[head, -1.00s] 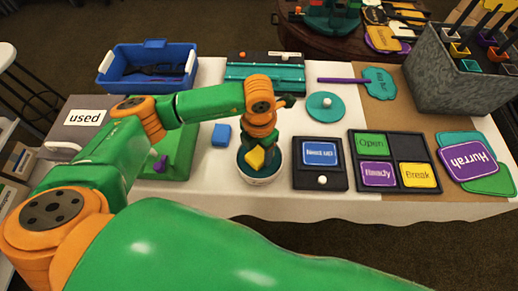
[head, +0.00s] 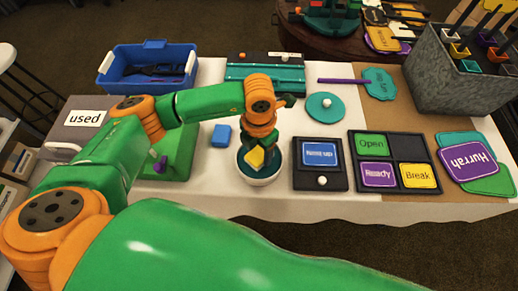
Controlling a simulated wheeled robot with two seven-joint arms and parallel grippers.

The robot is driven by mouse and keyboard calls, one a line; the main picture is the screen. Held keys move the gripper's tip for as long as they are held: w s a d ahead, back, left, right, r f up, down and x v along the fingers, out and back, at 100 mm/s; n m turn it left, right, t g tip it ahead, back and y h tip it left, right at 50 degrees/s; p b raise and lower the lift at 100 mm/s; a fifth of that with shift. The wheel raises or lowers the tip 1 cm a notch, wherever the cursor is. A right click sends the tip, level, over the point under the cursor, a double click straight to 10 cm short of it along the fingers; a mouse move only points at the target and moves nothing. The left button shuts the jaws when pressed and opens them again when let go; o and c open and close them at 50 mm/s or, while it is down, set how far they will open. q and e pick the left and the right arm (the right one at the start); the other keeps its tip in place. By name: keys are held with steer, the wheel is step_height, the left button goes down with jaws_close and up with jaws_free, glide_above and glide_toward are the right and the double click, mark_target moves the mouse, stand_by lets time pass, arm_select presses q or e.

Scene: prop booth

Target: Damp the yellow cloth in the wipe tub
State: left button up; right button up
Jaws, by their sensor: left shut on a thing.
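The yellow cloth (head: 255,158) is a small folded piece inside the wipe tub (head: 262,182), a round white tub with a dark teal inside. My left gripper (head: 257,148) points down into the tub and is shut on the cloth. The fingertips are partly hidden by the wrist and the cloth, so I cannot tell how far the cloth is pressed in. My right gripper is not in view.
A blue block (head: 221,136) lies left of the tub. A black "Next up" board (head: 335,184) stands close on its right, with a sign tray (head: 408,147) beyond. A teal disc with a knob (head: 326,107) lies behind. A blue bin (head: 118,75) is at the back left.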

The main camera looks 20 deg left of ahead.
mark_target(259, 154)
arm_select(q)
step_height(259, 154, up, 7)
steer(key=p, duration=0.4)
steer(key=shift+f, duration=0.25)
